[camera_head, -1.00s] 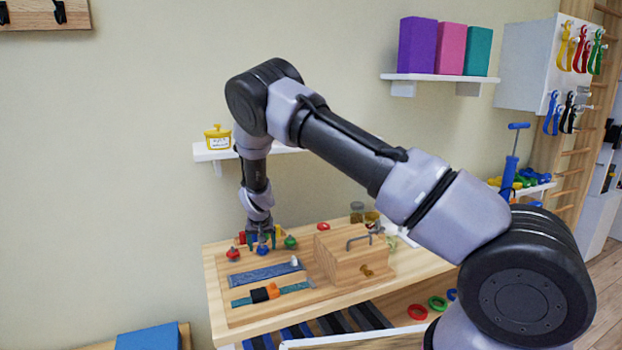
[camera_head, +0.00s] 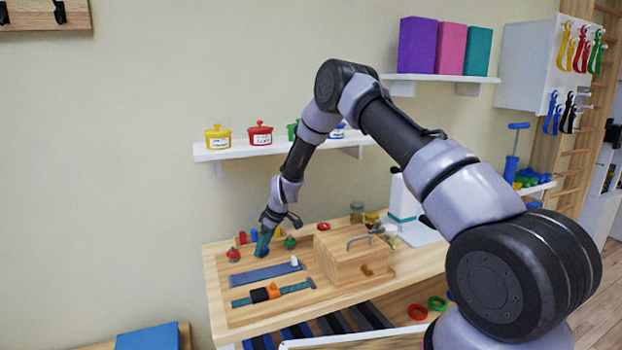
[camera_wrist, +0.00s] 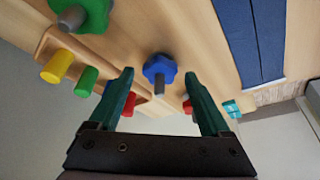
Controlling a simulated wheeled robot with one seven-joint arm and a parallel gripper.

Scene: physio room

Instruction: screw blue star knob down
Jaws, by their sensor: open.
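The blue star knob (camera_wrist: 160,68) sits on a grey stem on the wooden board, ahead of my gripper in the wrist view. My gripper (camera_wrist: 159,76) is open, with one green finger on either side of the knob in the picture. I cannot tell whether either finger touches it. In the head view my gripper (camera_head: 263,243) is tilted over the board, and it mostly hides the blue knob. A green knob (camera_wrist: 85,12) on a grey stem stands to one side. A red knob (camera_head: 233,256) stands on the other side in the head view.
Coloured pegs, including a yellow one (camera_wrist: 57,67), stand close beside the knobs. A wooden block with a metal handle (camera_head: 350,255) stands to the right. Blue strap (camera_head: 262,274) lies in front. A shelf (camera_head: 255,151) with small pots hangs above.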

